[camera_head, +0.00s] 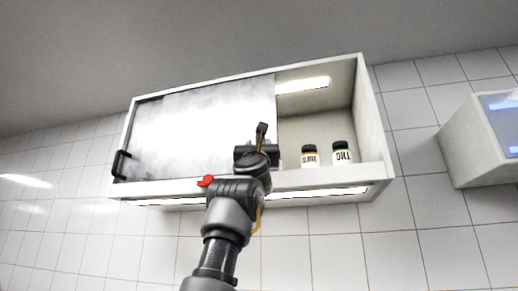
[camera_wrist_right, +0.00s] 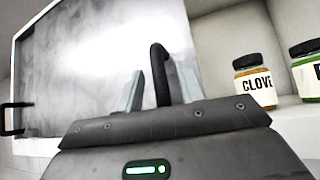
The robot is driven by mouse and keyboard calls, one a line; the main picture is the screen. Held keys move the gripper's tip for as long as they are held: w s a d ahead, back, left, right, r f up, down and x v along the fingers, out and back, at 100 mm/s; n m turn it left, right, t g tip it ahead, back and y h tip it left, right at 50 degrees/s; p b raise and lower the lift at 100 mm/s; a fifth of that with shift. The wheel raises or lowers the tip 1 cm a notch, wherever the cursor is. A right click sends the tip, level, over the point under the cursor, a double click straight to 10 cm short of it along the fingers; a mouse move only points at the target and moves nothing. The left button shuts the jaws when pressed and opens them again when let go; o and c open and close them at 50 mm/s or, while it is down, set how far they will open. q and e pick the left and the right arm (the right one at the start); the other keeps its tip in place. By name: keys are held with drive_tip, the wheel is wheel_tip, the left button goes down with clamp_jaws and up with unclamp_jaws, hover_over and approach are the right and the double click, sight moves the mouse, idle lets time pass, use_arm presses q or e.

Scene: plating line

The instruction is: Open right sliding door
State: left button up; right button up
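A white wall cabinet (camera_head: 374,120) has grey sliding door panels (camera_head: 200,120) over its left and middle part, and its right part stands open. The right door's black upright handle (camera_head: 262,130) is near the panel's right edge; it also shows in the right wrist view (camera_wrist_right: 157,75). My right gripper (camera_head: 257,148) is in front of the cabinet at this handle. In the right wrist view my right gripper (camera_wrist_right: 160,88) has its fingers apart, with the handle between them and a visible gap on the left. The lower part of the handle is hidden. My left gripper is out of view.
A clove jar (camera_head: 310,157) and a dill jar (camera_head: 341,153) stand in the open right part; the clove jar also shows in the right wrist view (camera_wrist_right: 253,85). Another black handle (camera_head: 121,164) is at the left. A white box (camera_head: 480,140) is on the far right wall.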

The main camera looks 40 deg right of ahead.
drive_tip(key=b+v, duration=0.5)
drive_tip(key=v, duration=0.3)
drive_tip(key=shift+a, duration=0.2)
drive_tip(key=shift+f, duration=0.1)
